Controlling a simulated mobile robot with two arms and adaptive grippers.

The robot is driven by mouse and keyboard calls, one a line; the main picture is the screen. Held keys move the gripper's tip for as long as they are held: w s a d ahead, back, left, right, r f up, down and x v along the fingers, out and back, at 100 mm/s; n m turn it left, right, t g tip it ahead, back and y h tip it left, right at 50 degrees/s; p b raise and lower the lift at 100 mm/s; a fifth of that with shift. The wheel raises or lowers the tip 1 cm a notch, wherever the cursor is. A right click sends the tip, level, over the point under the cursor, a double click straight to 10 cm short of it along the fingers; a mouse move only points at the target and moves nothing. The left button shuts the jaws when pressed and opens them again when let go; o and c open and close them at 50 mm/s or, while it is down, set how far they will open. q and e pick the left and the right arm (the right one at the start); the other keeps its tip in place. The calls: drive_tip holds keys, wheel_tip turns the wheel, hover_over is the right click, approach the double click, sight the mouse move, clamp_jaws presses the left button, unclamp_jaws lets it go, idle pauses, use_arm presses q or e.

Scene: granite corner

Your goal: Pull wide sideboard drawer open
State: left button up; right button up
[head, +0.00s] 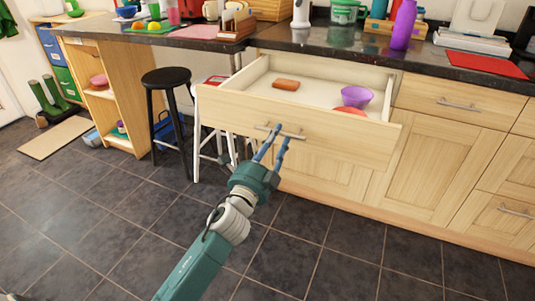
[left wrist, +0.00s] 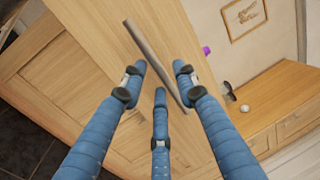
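The wide sideboard drawer (head: 300,119) stands pulled out from under the dark countertop, its inside showing. It holds an orange-brown block (head: 286,85), a purple bowl (head: 357,96) and a partly hidden red item (head: 350,112). A metal bar handle (head: 280,132) is on its front. My left gripper (head: 274,145) is at this handle. In the left wrist view the handle (left wrist: 150,53) runs slantwise between the blue fingers of my left gripper (left wrist: 158,78). The fingers are spread with gaps between them; contact with the bar is unclear. My right gripper is not in view.
A black stool (head: 167,78) and a white stool (head: 213,130) stand left of the drawer. A closed drawer (head: 450,103) and cabinet doors (head: 430,170) are on the right. The tiled floor in front is clear. A purple bottle (head: 403,25) stands on the countertop.

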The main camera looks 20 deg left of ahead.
use_arm(q)
drive_tip(key=s+f, duration=0.1)
drive_tip(key=s, duration=0.8)
drive_tip(key=shift+s+a+f, duration=0.2)
drive_tip(key=shift+s+f, duration=0.15)
drive_tip(key=shift+f, duration=0.05)
